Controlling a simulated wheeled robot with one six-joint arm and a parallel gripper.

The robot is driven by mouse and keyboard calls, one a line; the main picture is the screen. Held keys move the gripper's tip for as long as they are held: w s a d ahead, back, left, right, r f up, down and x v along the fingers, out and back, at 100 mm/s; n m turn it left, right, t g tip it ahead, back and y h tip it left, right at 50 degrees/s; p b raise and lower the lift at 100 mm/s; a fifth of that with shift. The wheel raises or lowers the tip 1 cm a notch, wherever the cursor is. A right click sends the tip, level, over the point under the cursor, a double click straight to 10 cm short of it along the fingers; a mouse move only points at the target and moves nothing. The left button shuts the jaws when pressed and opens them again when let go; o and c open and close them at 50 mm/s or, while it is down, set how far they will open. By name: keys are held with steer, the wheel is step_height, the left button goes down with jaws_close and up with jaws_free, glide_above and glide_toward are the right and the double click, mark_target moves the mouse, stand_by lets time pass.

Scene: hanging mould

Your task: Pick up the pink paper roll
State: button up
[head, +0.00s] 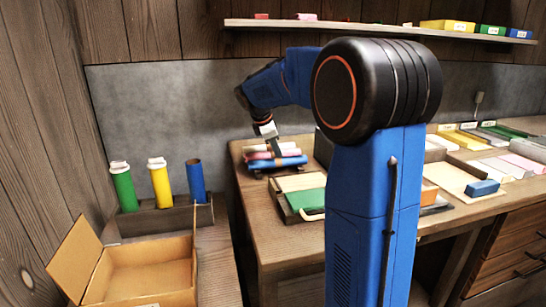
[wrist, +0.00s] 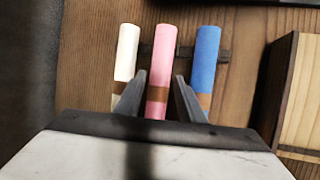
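The pink paper roll (wrist: 163,50) lies between a white roll (wrist: 126,55) and a blue roll (wrist: 206,60) in the wrist view, with a brown band around it. In the head view, the pink roll (head: 274,154) sits in a small stack-like row on the desk. My gripper (wrist: 160,77) is open, its fingers on either side of the pink roll with narrow gaps between. Whether it touches the roll, and its exact height above it, I cannot tell. The near end of the pink roll is hidden by my gripper body.
A dark rack (wrist: 224,55) bears the rolls on the wooden desk (wrist: 80,60). A wooden tray (wrist: 300,100) is to the right. An open cardboard box (head: 143,267) and green, yellow and blue upright rolls stand at the left. A shelf (head: 370,29) runs along the wall above.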

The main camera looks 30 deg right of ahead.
steer(key=shift+d+f, duration=0.2)
steer(key=shift+f, duration=0.1)
steer(key=c, duration=0.8)
